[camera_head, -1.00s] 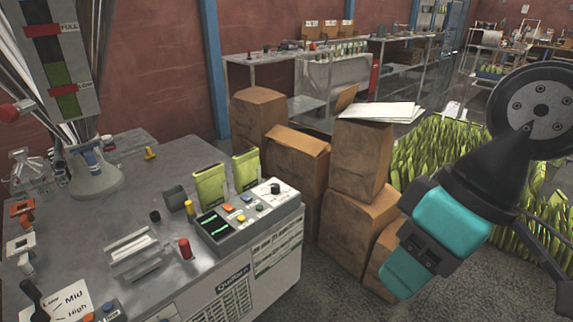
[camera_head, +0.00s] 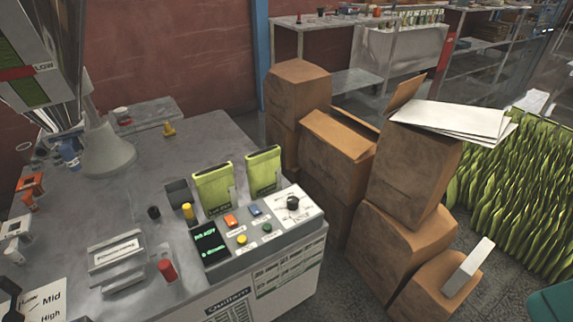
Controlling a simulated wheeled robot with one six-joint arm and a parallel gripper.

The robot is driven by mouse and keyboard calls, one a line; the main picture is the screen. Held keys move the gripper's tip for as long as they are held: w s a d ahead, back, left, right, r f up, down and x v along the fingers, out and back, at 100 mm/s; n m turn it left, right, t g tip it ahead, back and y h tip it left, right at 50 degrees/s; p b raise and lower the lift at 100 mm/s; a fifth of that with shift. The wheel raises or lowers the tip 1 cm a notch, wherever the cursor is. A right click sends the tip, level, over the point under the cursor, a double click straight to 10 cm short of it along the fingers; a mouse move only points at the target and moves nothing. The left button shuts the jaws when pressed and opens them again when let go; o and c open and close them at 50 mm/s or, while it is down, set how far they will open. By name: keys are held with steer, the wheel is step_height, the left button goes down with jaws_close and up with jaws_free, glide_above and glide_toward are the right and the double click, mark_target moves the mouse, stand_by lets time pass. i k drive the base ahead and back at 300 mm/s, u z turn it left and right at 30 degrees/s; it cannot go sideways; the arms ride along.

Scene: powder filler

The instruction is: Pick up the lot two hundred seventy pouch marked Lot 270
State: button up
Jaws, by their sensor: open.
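Two yellow-green pouches stand upright side by side on the filler table behind the control panel, a left pouch (camera_head: 213,188) and a right pouch (camera_head: 263,170). Each has a dark band near its base, and any lot marking is too small to read. A mass of similar green pouches (camera_head: 525,190) stands packed at the right. I cannot tell which pouch is Lot 270. My gripper is out of view; only a teal piece of my arm shows in the bottom right corner, well away from the two pouches.
The control panel (camera_head: 243,238) with knob and buttons sits in front of the pouches. A yellow post (camera_head: 188,212) and a red post (camera_head: 167,270) stand nearby. Stacked cardboard boxes (camera_head: 415,175) with white papers (camera_head: 455,118) stand right of the table. Grey floor shows between boxes and pouches.

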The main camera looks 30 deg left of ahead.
mark_target(264, 167)
steer(key=u, duration=0.15)
steer(key=i, duration=0.75)
steer(key=u, duration=1.1)
steer(key=i, duration=0.7)
steer(key=u, duration=0.7)
